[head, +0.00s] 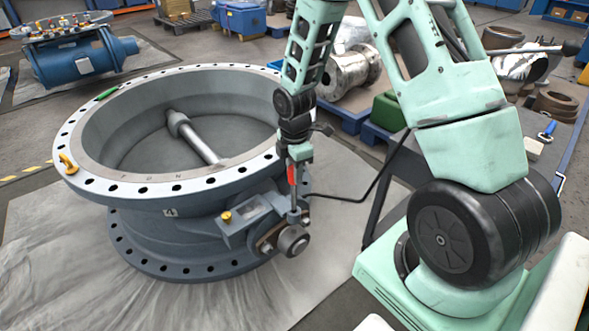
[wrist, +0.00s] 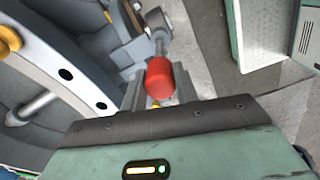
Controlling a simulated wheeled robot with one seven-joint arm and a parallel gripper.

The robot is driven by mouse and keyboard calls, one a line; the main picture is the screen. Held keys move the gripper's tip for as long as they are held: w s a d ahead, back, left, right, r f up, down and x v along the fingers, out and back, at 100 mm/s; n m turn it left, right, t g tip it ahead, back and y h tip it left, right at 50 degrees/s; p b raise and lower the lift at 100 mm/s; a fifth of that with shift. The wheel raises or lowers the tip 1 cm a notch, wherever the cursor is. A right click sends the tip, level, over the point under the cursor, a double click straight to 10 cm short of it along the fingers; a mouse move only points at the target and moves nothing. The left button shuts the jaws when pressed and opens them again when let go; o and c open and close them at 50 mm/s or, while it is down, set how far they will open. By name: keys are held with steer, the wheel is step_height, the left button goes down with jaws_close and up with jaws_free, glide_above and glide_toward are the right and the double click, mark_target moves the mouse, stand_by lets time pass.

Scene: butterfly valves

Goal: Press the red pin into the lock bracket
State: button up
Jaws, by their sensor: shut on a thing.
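My gripper (head: 292,168) is above the side of a large grey-blue butterfly valve (head: 150,188). It is shut on the red pin (head: 291,175), which points down. In the wrist view the pin's red grip (wrist: 160,78) is between the fingers, and its grey shank (wrist: 159,46) runs away towards the valve's side fittings. The grey lock bracket (head: 240,228) juts from the valve's side. The shank's lower end meets the grey fittings by the round shaft end (head: 293,241). I cannot tell whether the tip is in a hole or how deep.
A yellow knob (head: 225,216) stands on the bracket. The valve's wide bolted flange (head: 180,185) lies left of my gripper. A yellow eyebolt (head: 68,163) and a green tool (head: 107,93) are on the flange. A dark workbench (head: 545,165) is at the right.

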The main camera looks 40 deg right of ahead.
steer(key=shift+f, duration=0.7)
stand_by(1.0)
steer(key=shift+f, duration=0.15)
stand_by(0.3)
steer(key=b, duration=0.3)
glide_above(295, 207)
steer(key=shift+w+d+f, duration=0.15)
steer(key=shift+w+f, duration=0.05)
steer(key=shift+f, duration=1.05)
steer(key=shift+w+d+f, duration=0.1)
steer(key=shift+w+f, duration=0.1)
steer(key=shift+f, duration=1.05)
steer(key=shift+f, duration=0.35)
steer(key=shift+f+b, duration=1.2)
steer(key=shift+f, duration=0.95)
steer(key=shift+f, duration=0.35)
steer(key=o, duration=1.5)
steer(key=shift+o, duration=0.2)
